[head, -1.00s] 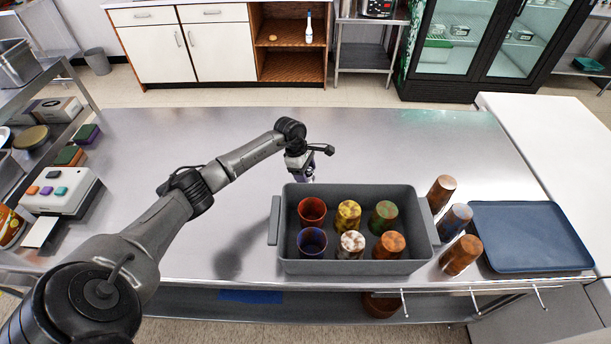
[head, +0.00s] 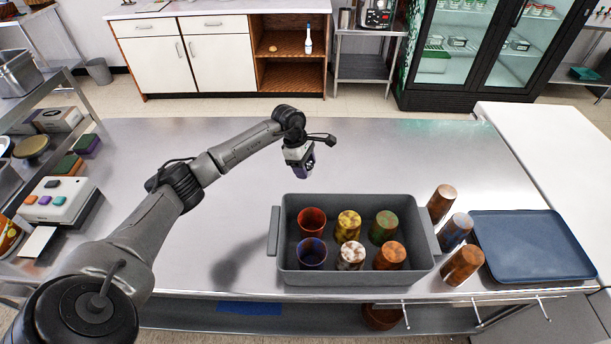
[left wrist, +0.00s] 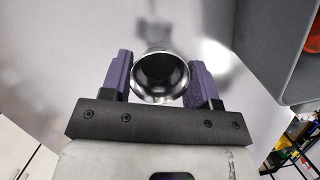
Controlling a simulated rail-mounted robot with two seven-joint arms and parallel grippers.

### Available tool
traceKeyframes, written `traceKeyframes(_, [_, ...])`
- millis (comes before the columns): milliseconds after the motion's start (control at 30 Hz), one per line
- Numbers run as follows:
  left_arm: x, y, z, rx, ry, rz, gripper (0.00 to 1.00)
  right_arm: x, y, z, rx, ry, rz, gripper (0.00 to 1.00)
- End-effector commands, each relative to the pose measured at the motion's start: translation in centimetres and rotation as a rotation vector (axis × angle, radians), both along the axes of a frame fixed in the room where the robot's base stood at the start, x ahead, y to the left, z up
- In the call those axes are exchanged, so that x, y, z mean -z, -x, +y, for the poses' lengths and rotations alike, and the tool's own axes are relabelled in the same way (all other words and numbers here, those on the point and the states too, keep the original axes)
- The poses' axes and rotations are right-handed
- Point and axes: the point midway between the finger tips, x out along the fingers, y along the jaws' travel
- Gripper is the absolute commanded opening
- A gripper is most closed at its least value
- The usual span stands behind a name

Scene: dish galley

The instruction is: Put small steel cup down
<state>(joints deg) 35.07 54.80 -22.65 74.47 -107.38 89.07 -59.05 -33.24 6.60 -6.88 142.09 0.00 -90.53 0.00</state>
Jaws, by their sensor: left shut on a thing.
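In the left wrist view, the small steel cup (left wrist: 160,76) shows its shiny round rim and dark inside. It sits between the two purple fingers of my left gripper (left wrist: 160,80), which is shut on it. In the head view, my left gripper (head: 304,166) is over the steel table (head: 180,140), behind the grey bin's left part. The cup itself is hard to make out there. I cannot tell whether its base touches the table. My right gripper is not in view.
The grey bin (head: 312,277) holds several coloured cups. Three brownish and bluish cups stand right of it, one of them the blue-grey cup (head: 455,232), beside a blue tray (head: 530,245). A white boxy device (head: 62,200) is at the left. The table behind the bin is clear.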

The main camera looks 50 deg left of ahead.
Motion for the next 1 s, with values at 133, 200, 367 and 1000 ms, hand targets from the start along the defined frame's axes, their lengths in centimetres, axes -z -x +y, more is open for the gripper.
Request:
traceKeyframes(133, [-1.7,0.0,0.0,0.001,0.000,-0.003,0.29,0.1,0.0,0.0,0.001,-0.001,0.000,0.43])
traceKeyframes(200, [-2.2,0.0,0.0,0.001,-0.001,-0.001,0.29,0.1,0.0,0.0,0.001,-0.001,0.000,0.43])
traceKeyframes(367, [-2.7,-0.2,-0.4,0.017,0.001,0.000,0.29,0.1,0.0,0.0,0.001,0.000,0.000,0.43])
traceKeyframes(1000, [-10.7,-1.8,-24.1,1.226,-0.008,-0.003,0.29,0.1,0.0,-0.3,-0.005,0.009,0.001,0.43])
